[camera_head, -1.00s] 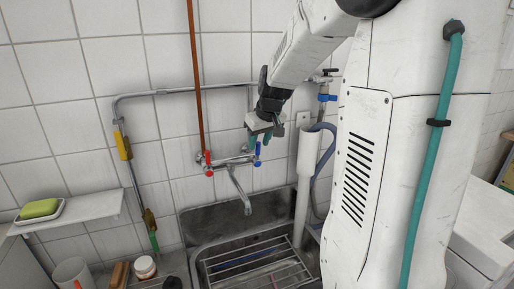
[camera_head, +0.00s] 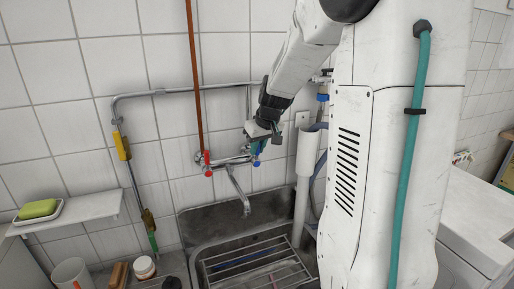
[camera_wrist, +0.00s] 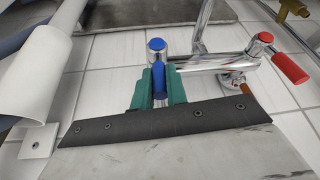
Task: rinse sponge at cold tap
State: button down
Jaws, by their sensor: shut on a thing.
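The mixer tap (camera_head: 228,162) is on the tiled wall above the sink, with a red handle (camera_head: 207,162) on its left and a blue cold handle (camera_head: 256,162) on its right. My gripper (camera_head: 257,147) is at the blue handle. In the wrist view its teal fingers (camera_wrist: 158,88) are shut on the blue handle (camera_wrist: 157,45), one on each side. The tap spout (camera_head: 240,192) points down over the sink, and no water shows. A yellow-green block (camera_head: 38,209), sponge or soap, lies in a white dish on the left shelf.
The metal sink (camera_head: 195,225) holds a wire rack (camera_head: 250,259). A white pipe (camera_head: 304,170) stands close to the right of my gripper. A jar (camera_head: 144,267) and a cup (camera_head: 72,273) stand left of the sink, below the shelf (camera_head: 92,208).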

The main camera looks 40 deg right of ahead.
jog(key=shift+s+d+f+m+t+y, duration=0.15)
jog(key=shift+d+t+y, duration=0.15)
jog(key=shift+y, duration=0.4)
jog(key=shift+s+d+m+t+y, duration=0.2)
jog(key=shift+d+y, duration=0.2)
jog(key=shift+y, duration=0.3)
jog(key=c, duration=1.4)
grip_release()
jog(key=v, duration=0.7)
jog(key=shift+r, duration=0.35)
jog(key=shift+s, duration=0.1)
